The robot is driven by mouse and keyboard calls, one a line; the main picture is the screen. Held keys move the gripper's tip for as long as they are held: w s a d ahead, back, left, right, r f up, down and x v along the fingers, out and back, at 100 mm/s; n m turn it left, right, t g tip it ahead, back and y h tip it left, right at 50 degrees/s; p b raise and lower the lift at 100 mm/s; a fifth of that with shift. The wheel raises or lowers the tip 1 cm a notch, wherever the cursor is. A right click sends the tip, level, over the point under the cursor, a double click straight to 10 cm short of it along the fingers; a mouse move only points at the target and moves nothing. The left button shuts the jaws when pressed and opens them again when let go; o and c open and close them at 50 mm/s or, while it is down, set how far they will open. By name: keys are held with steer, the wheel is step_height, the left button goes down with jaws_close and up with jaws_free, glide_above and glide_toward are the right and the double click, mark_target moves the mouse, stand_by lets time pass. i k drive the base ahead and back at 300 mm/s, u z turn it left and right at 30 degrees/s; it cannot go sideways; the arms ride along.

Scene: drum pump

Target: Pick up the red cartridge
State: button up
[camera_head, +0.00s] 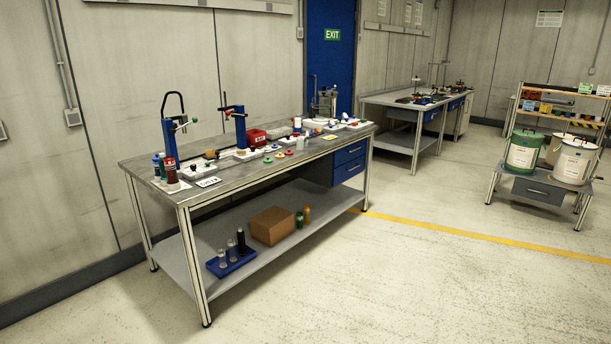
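What looks like the red cartridge (171,172) stands upright near the left end of the grey workbench (230,172). It is small at this distance and its details are not clear. Blue and green cylinders (158,166) stand close beside it on its left. It stands in front of a blue upright press-like fixture (170,141). My gripper and arm are not in view.
Small parts and trays cover the bench's back and right. Its lower shelf holds a cardboard box (272,226) and a blue tray (231,262) of cylinders. A second bench (397,104) and a drum stand (545,186) are farther right. The front floor is clear.

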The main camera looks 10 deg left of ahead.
mark_target(169, 163)
steer(key=u, duration=0.55)
steer(key=i, duration=0.55)
steer(key=u, duration=0.65)
steer(key=i, duration=0.45)
steer(key=z, duration=4.05)
steer(key=i, duration=0.1)
steer(key=u, duration=2.85)
steer(key=i, duration=0.65)
steer(key=z, duration=0.05)
